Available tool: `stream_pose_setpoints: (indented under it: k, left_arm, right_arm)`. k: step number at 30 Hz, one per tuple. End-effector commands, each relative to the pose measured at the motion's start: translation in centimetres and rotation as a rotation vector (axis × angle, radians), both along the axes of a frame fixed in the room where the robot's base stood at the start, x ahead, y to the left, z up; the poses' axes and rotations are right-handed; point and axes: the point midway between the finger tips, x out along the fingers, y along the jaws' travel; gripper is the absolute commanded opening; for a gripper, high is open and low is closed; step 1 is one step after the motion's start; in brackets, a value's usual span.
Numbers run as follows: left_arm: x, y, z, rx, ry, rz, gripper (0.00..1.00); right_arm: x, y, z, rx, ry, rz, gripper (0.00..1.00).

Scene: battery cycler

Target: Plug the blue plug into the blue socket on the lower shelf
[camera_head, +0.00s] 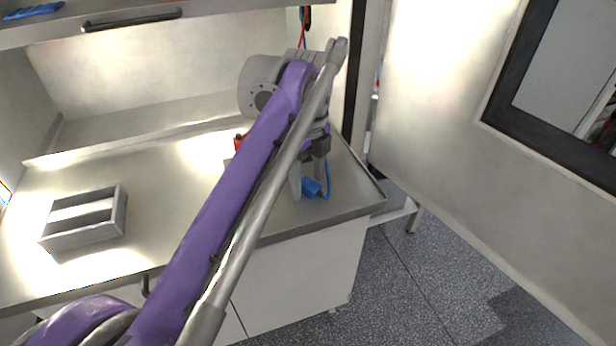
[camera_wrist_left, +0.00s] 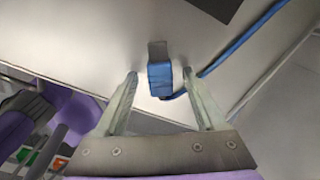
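The blue plug (camera_head: 312,188) lies on the worktop near its right front corner, with a blue cable trailing from it. In the left wrist view the blue plug (camera_wrist_left: 160,80) has a grey end and sits between the two fingertips, with a visible gap on each side. My left gripper (camera_head: 307,184) is open and low over the worktop at the plug; the wrist view shows both its fingers (camera_wrist_left: 160,82) spread. I cannot make out the blue socket in either view. My right gripper is not in view.
A grey open metal tray (camera_head: 84,234) stands on the left of the worktop (camera_head: 160,190). A red item (camera_head: 238,141) is partly hidden behind my left arm. Red and blue cables (camera_head: 304,25) hang at the back. A door (camera_head: 440,110) stands on the right.

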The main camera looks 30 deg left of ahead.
Motion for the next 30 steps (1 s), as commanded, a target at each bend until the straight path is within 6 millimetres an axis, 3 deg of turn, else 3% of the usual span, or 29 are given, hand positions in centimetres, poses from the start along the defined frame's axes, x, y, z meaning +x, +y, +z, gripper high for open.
stream_pose_setpoints:
  k: [8, 21, 30]
  left_arm:
    - [0.0, 0.0, 0.7, 0.0, 0.0, 0.0, 0.72]
    - [0.1, 0.0, 9.0, 0.0, -0.001, 0.0, 0.72]
    - [0.0, 0.0, 10.9, 0.0, 0.0, 0.0, 0.72]
  right_arm:
    - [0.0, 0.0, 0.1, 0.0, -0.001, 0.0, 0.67]
    - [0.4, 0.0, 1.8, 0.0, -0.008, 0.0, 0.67]
    - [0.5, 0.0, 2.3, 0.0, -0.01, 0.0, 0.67]
